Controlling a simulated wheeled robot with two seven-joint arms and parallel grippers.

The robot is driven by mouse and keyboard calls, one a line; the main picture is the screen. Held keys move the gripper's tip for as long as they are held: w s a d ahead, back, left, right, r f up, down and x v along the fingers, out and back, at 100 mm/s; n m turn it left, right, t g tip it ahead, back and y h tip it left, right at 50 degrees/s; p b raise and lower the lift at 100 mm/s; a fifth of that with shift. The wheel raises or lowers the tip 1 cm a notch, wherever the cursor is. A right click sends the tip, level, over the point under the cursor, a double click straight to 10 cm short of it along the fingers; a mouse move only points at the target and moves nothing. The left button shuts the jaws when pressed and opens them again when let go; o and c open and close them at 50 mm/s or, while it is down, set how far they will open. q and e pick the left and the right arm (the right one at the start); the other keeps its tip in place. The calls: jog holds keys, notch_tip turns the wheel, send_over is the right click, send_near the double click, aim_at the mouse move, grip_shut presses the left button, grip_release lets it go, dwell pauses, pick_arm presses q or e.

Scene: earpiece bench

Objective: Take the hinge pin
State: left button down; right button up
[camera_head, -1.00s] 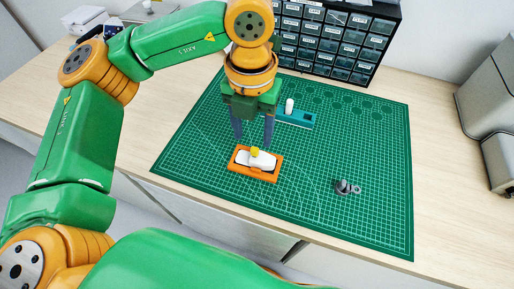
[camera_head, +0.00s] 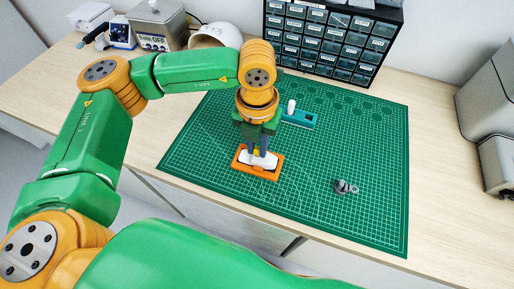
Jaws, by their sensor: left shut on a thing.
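An orange tray (camera_head: 240,163) lies on the green mat, with a white earpiece-like body (camera_head: 268,161) in it. A small yellow piece (camera_head: 257,152), which I take to be the hinge pin, sits at the top of the white body. My left gripper (camera_head: 257,154) points down over the tray and is shut on the yellow piece; its fingers partly hide it. I cannot tell whether the piece is clear of the body. My right gripper is not in view.
A teal block (camera_head: 303,119) with an upright white cylinder (camera_head: 291,106) stands behind the tray. Grey small parts (camera_head: 345,187) lie to the right on the cutting mat (camera_head: 375,150). A drawer cabinet (camera_head: 330,40) stands at the back. The mat's right side is mostly free.

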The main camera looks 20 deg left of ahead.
pick_arm(q)
jog(key=shift+w+r, duration=0.1)
jog(key=shift+r, duration=0.15)
jog(key=r, duration=0.2)
jog(key=r+b, duration=0.1)
jog(key=shift+d, duration=0.25)
jog(key=s+d+r, duration=0.7)
jog(key=d+r, duration=0.4)
jog(key=r, duration=0.1)
jog(key=shift+s+d+r+b, duration=0.2)
jog(key=shift+s+r+b, duration=0.1)
jog(key=shift+b, duration=0.1)
